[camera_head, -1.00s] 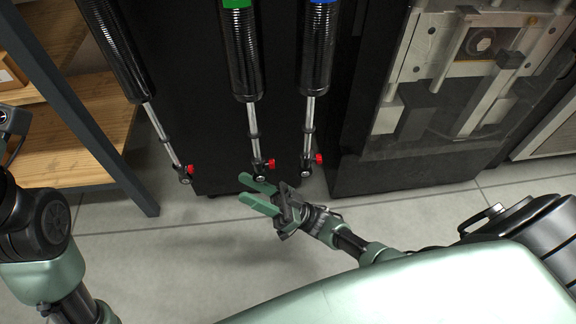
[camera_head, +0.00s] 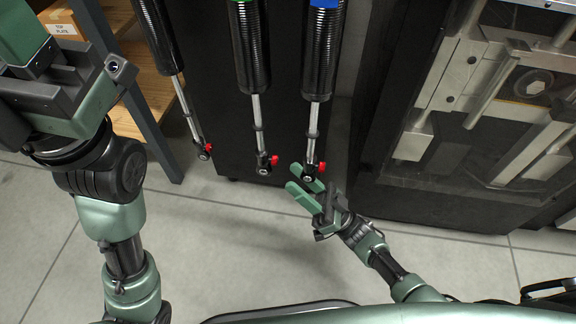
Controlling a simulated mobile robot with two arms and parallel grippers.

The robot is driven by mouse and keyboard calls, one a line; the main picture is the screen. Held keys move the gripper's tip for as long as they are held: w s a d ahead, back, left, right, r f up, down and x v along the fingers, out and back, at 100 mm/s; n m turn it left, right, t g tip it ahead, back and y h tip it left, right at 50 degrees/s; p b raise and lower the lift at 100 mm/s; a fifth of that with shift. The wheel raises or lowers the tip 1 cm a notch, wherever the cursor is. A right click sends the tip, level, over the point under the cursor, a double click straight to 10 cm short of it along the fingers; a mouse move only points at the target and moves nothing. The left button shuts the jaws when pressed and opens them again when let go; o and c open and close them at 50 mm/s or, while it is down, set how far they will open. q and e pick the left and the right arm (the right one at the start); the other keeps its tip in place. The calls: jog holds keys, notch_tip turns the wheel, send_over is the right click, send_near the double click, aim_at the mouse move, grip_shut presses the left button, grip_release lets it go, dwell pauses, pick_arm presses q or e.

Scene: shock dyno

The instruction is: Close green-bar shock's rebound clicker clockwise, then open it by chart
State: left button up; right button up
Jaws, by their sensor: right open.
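Three black shocks hang with their rods pointing down. The green-bar shock (camera_head: 252,50) is the middle one, with a bit of its green band at the top edge. Its red clicker (camera_head: 274,160) sits at the lower end of its rod. The blue-bar shock (camera_head: 321,50) hangs to its right, with its own red clicker (camera_head: 321,167). My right gripper (camera_head: 300,180) is open and empty, its green fingers just below the blue-bar shock's lower end and right of the green-bar clicker. My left gripper (camera_head: 60,85) is large at the upper left; its fingers cannot be made out.
Another shock (camera_head: 157,40) with a red clicker (camera_head: 209,148) hangs at the left. A wooden shelf (camera_head: 150,95) with a labelled box stands at the back left. A dark machine cabinet (camera_head: 435,195) stands at the right. The grey floor is clear. No chart shows.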

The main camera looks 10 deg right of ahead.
aim_at(275, 160)
jog(key=shift+b+x, duration=0.3)
jog(key=shift+x, duration=2.3)
grip_shut()
